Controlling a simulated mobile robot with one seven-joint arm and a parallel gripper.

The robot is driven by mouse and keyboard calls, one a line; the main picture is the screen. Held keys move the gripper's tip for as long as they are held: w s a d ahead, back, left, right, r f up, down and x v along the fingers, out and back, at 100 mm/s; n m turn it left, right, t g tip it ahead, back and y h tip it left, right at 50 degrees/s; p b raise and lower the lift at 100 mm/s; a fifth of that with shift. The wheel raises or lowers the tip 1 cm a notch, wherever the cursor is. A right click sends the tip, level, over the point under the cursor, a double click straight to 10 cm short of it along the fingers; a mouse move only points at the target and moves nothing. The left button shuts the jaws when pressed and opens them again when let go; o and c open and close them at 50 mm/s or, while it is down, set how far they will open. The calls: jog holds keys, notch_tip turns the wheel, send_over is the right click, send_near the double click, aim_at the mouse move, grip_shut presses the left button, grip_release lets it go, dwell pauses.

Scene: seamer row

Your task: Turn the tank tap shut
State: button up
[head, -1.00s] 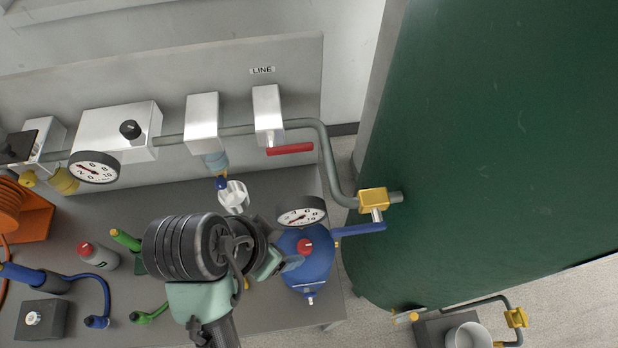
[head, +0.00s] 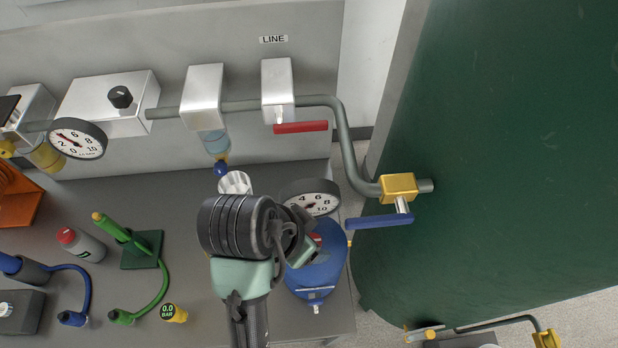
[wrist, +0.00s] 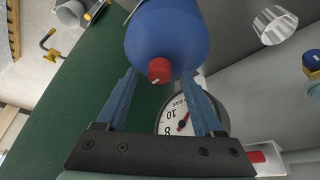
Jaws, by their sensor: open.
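A yellow valve (head: 398,188) sits on the grey pipe where it enters the big green tank (head: 510,150). Its blue lever (head: 380,221) points left, roughly along the pipe's last stretch. My gripper (wrist: 160,82) is open and empty; in the wrist view its fingers frame the red knob (wrist: 159,70) of a blue vessel (wrist: 170,35), at a depth I cannot tell. In the head view my wrist hides most of the gripper, left of the blue vessel (head: 320,265) and of the blue lever. The valve is not clear in the wrist view.
A red lever (head: 301,127) hangs under the LINE block on the wall. A dial gauge (head: 311,198) stands beside my wrist and the blue vessel. More yellow fittings (head: 547,339) sit low by the tank. Green and blue tools crowd the bench's left.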

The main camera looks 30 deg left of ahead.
jog(key=shift+w+f, duration=0.15)
jog(key=shift+f, duration=0.15)
grip_shut()
